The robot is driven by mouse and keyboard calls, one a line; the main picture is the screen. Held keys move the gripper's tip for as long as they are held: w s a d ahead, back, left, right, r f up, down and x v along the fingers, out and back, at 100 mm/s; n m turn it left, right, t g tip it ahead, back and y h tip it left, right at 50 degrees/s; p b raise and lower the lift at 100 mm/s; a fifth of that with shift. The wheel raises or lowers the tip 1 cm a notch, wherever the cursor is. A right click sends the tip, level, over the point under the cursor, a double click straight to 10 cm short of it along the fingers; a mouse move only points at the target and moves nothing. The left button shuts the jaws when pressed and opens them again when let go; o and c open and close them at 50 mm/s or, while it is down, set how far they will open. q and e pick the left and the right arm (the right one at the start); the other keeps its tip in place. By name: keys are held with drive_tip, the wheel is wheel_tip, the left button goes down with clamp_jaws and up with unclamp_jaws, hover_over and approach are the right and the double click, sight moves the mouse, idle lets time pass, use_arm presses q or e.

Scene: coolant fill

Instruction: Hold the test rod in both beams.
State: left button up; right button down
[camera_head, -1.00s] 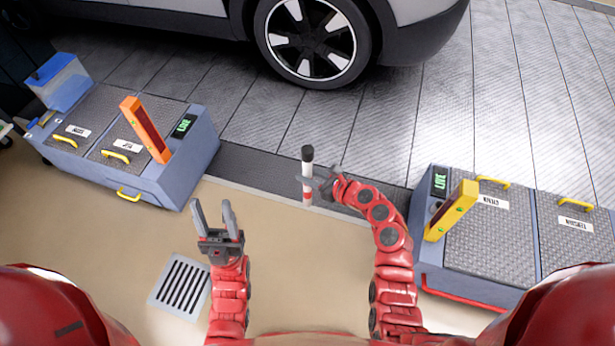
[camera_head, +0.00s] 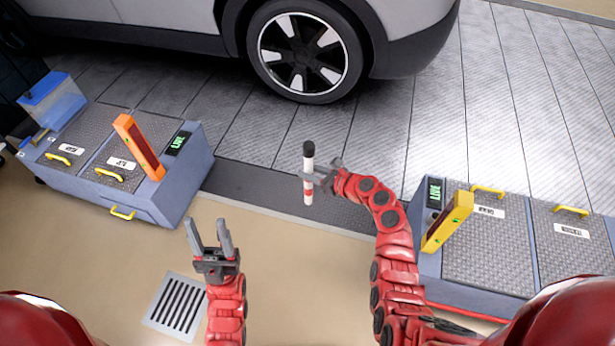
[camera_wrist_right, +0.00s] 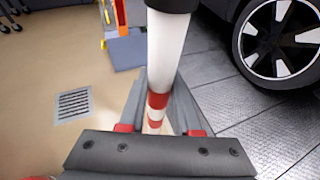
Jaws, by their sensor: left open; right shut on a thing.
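My right gripper (camera_head: 322,177) is shut on the test rod (camera_head: 308,165), a white rod with red bands and a black top. The rod stands upright between the two bench units; it also shows in the right wrist view (camera_wrist_right: 170,50), rising from between the fingers. An orange beam post (camera_head: 138,147) stands on the left unit, and a yellow beam post (camera_head: 447,222) stands on the right unit. A lit green "LIVE" display shows beside each post, on the left (camera_head: 178,143) and on the right (camera_head: 434,192). My left gripper (camera_head: 208,238) is open and empty above the floor.
The left unit (camera_head: 187,190) has yellow handles and a blue-lidded container (camera_head: 54,100) at its far end. The right unit (camera_head: 485,255) has similar handles. A car wheel (camera_head: 304,52) is behind. A floor drain (camera_head: 177,305) lies near my left gripper. Floor between the units is clear.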

drive_tip(key=shift+w+d, duration=0.2)
drive_tip(key=shift+w, duration=0.35)
drive_tip(key=shift+w+d+b, duration=0.3)
drive_tip(key=shift+w+b, duration=0.05)
drive_tip(key=shift+w, duration=0.55)
drive_tip(key=shift+w+d+b, duration=0.25)
drive_tip(key=shift+w+b, duration=0.05)
drive_tip(key=shift+w, duration=0.55)
